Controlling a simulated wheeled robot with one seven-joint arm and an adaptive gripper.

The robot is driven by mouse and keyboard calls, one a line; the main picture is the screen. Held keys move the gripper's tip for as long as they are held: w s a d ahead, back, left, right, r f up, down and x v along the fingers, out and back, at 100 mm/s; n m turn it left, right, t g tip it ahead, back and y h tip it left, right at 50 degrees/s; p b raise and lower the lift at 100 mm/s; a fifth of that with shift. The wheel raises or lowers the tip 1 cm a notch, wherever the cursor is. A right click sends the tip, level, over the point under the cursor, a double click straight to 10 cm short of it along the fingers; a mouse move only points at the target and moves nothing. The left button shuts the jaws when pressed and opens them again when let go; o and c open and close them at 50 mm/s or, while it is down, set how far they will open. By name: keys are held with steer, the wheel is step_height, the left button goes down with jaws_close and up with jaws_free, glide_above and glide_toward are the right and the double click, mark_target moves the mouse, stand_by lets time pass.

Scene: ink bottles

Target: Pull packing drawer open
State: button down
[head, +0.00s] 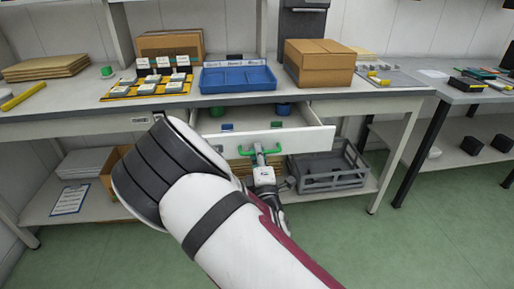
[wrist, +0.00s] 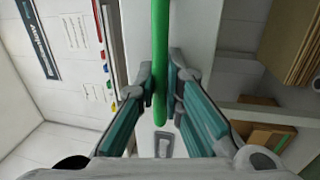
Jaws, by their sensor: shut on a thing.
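The packing drawer (head: 310,142) stands partly open under the workbench, with its white front pulled out past the bench edge. Its green handle (head: 245,151) is on the drawer front, and it shows as a green bar in the wrist view (wrist: 160,55). My gripper (head: 260,160) is at the handle; in the wrist view its fingers (wrist: 162,95) sit on both sides of the green bar, shut on it. Small blue and green items, such as a blue one (head: 283,109), lie inside the drawer. My arm hides part of the drawer's left front.
On the bench are a blue tray (head: 238,91), a cardboard box (head: 318,62) and a yellow mat with small boxes (head: 110,97). A grey crate (head: 332,181) stands on the lower shelf below the drawer's right side. Green floor (head: 440,230) is clear at right.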

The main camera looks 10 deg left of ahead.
steer(key=shift+v, duration=0.9)
steer(key=shift+r, duration=0.1)
steer(key=c, duration=1.7)
jaws_free()
steer(key=shift+s, duration=0.15)
steer(key=v, duration=1.1)
steer(key=shift+s+d, duration=0.1)
steer(key=shift+s, duration=0.25)
